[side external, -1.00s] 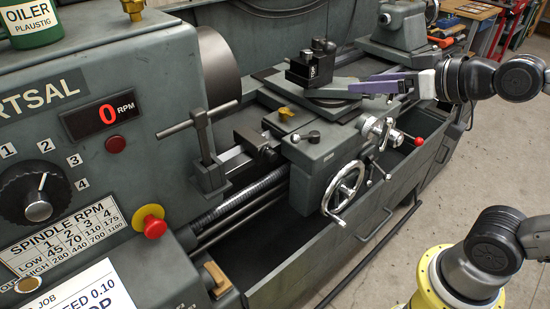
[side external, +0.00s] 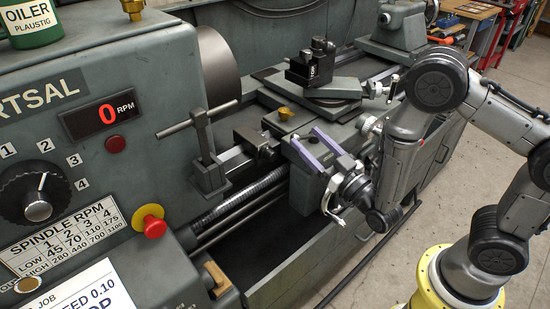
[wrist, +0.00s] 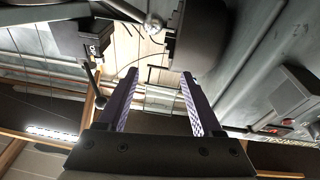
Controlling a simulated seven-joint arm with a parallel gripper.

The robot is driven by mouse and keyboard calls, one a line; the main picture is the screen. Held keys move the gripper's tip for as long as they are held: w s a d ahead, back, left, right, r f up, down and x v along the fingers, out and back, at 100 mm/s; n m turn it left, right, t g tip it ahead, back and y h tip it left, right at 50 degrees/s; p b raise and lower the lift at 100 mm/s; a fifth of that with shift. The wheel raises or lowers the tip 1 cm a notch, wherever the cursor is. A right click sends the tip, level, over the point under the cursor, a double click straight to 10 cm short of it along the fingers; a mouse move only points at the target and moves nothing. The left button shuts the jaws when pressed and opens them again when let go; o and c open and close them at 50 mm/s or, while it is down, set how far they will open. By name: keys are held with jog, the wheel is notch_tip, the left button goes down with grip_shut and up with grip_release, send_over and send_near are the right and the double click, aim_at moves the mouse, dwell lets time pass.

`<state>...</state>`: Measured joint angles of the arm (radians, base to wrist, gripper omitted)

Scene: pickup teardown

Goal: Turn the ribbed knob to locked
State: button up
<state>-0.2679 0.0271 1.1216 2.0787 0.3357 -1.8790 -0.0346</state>
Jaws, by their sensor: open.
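No knob in view can be surely read as ribbed, and I see no locked mark. A small dark knob seen earlier on the carriage top is now covered or lost behind my fingers in the side external view. My gripper (side external: 304,136) is open and empty, its two purple fingers pointing left over the front of the carriage (side external: 290,125). Contact cannot be told. In the wrist view my gripper (wrist: 159,74) also shows its fingers apart with nothing between them. A yellow winged knob (side external: 285,113) sits on the carriage, just behind the fingertips.
The black tool post (side external: 312,62) stands behind my gripper. A T-handled clamp (side external: 204,150) stands to the left. The handwheel (side external: 332,196) is partly hidden by my wrist. A black selector dial (side external: 32,197) and red stop button (side external: 154,227) are at far left.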

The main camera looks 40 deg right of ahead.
aim_at(274, 158)
jog(key=s+a+f+n+g+y, duration=0.1)
jog(key=s+f, duration=0.1)
jog(key=f, duration=0.3)
jog(key=s+a+f+n+g, duration=0.1)
jog(key=s+f+g, duration=0.1)
jog(key=f, duration=0.3)
jog(key=w, duration=1.4)
jog(key=shift+c, duration=0.2)
grip_shut()
